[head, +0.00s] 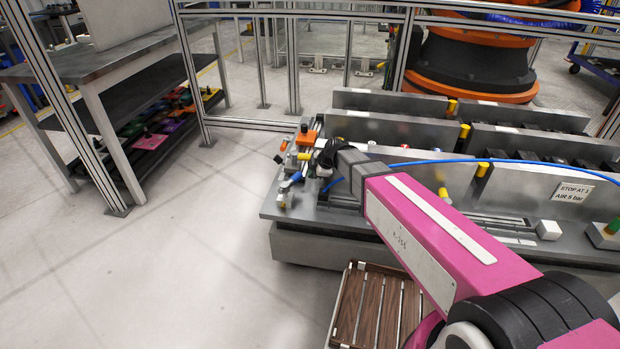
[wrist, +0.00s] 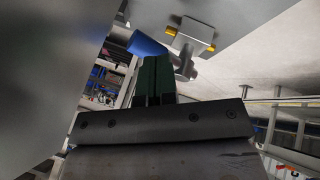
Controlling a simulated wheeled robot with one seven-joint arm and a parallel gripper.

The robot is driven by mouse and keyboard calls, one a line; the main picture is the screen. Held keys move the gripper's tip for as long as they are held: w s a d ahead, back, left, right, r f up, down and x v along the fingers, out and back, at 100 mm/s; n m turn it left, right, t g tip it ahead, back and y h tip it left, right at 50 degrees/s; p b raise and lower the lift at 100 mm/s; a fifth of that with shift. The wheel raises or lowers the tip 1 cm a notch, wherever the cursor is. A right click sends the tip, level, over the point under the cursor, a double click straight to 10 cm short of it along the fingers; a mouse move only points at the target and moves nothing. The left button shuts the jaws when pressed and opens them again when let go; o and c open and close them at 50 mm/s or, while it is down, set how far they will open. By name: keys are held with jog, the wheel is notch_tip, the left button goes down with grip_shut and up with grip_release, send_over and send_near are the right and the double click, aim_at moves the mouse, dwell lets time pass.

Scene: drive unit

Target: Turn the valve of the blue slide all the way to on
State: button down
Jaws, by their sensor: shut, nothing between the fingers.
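The blue valve handle (wrist: 148,43) shows near the top of the wrist view, close to the tips of my gripper (wrist: 157,62). It is joined to a grey metal stem at its right. I cannot tell whether the fingertips touch the handle. My gripper's dark green fingers are together with nothing between them. In the head view a small blue handle (head: 296,177) sits at the left end of the metal bench, just left of my dark gripper (head: 325,157). The fingertips are hard to make out there. The valve's on and off marks cannot be read.
An orange part (head: 305,138) and yellow fittings stand behind the blue handle on the metal bench (head: 275,203). A blue hose (head: 430,161) crosses the bench. A slatted wooden step (head: 375,305) lies in front. The floor at the left is clear up to a grey table (head: 105,70).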

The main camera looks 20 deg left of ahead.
jog(key=w+d+r, duration=0.1)
jog(key=d+r, duration=0.3)
jog(key=r, duration=0.2)
jog(key=m+y, duration=0.1)
jog(key=m, duration=2.7)
send_near(297, 181)
jog(key=s+d+f+x, duration=0.1)
jog(key=x, duration=0.5)
jog(key=shift+w+a+t, duration=0.4)
jog(key=shift+w+a, duration=0.25)
jog(key=shift+w, duration=0.1)
